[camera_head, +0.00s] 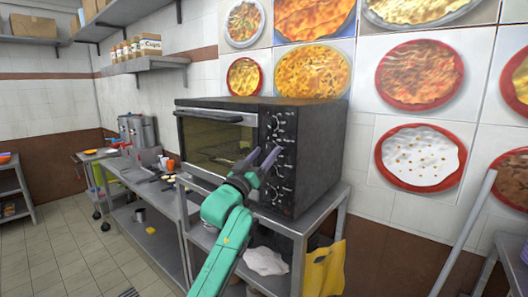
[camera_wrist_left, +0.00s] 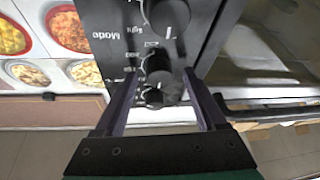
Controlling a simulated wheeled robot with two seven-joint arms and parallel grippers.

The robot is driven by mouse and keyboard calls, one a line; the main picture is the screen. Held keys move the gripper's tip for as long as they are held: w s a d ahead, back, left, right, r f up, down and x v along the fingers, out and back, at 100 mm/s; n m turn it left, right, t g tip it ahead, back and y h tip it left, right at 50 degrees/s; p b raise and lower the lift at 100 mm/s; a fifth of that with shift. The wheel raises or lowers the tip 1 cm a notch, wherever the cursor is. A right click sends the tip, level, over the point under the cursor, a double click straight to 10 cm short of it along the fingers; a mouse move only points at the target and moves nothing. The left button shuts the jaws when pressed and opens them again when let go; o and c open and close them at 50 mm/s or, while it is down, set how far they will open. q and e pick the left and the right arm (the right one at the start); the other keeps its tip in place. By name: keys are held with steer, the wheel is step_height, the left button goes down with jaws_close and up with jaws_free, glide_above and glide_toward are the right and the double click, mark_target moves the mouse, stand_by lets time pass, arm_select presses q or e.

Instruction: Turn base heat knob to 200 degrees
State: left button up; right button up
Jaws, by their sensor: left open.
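The black oven (camera_head: 320,150) stands on a metal table and has a column of dark knobs on its right-hand front panel. My left gripper (camera_head: 263,156) is in front of this panel, open, with its fingers pointing at the lower half of the column. In the left wrist view, my left gripper (camera_wrist_left: 160,76) has its two fingers spread on either side of the knob column. A dark knob (camera_wrist_left: 157,64) shows between the fingertips, with a smaller dial (camera_wrist_left: 153,97) nearer the palm and a larger knob (camera_wrist_left: 168,16) beyond. I cannot read which is the base heat knob. My right gripper is out of view.
The oven's glass door (camera_head: 215,142) with its bar handle (camera_head: 210,115) is left of the panel. A yellow bag (camera_head: 325,270) hangs below the metal table (camera_head: 300,225). A grey pole (camera_head: 465,230) leans at the right. The tiled floor (camera_head: 70,260) at the left is clear.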

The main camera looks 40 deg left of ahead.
arm_select(q)
jaws_close()
steer(key=shift+m, duration=0.3)
